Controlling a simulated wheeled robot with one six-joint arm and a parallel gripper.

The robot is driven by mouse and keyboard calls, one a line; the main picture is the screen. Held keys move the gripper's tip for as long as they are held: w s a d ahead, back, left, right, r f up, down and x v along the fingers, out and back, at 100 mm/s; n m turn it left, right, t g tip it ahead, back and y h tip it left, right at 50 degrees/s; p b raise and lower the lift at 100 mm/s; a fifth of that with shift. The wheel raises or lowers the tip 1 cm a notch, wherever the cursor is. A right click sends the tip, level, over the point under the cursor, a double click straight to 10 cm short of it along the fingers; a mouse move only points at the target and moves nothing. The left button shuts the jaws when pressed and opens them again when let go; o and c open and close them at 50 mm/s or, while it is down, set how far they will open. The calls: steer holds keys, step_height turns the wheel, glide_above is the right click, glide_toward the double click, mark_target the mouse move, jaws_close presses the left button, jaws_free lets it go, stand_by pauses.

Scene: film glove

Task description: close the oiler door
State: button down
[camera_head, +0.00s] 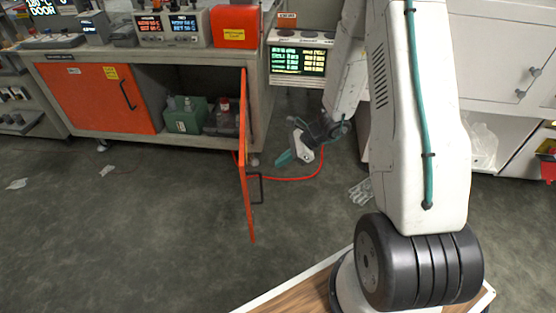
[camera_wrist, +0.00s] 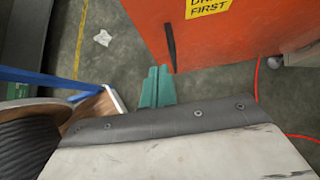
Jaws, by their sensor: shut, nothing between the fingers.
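The orange oiler door (camera_head: 246,165) stands wide open in the head view, swung out from the bench cabinet and seen nearly edge-on. Its dark handle (camera_head: 258,188) is on the right-hand face. My gripper (camera_head: 280,160) is to the right of the door, its teal fingers pointing down and left toward it, with an apparent gap. In the wrist view, the shut fingers (camera_wrist: 158,70) are just below the black door handle (camera_wrist: 170,47) in the picture. The orange door face (camera_wrist: 215,45) has a yellow label partly reading "FIRST". I cannot tell whether the fingers touch it.
The open cabinet bay holds a green container (camera_head: 186,116) and bottles (camera_head: 222,120). A second orange door (camera_head: 95,97) is closed at left. A red hose (camera_head: 295,178) lies on the floor behind my gripper. The floor left of the open door is mostly clear.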

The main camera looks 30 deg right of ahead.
mark_target(255, 172)
steer(key=x, duration=0.3)
steer(key=a+r+x, duration=0.1)
steer(key=x, duration=0.5)
steer(key=shift+w+a+r, duration=0.2)
steer(key=shift+w, duration=0.1)
steer(key=shift+w+a, duration=0.25)
steer(key=shift+a, duration=0.3)
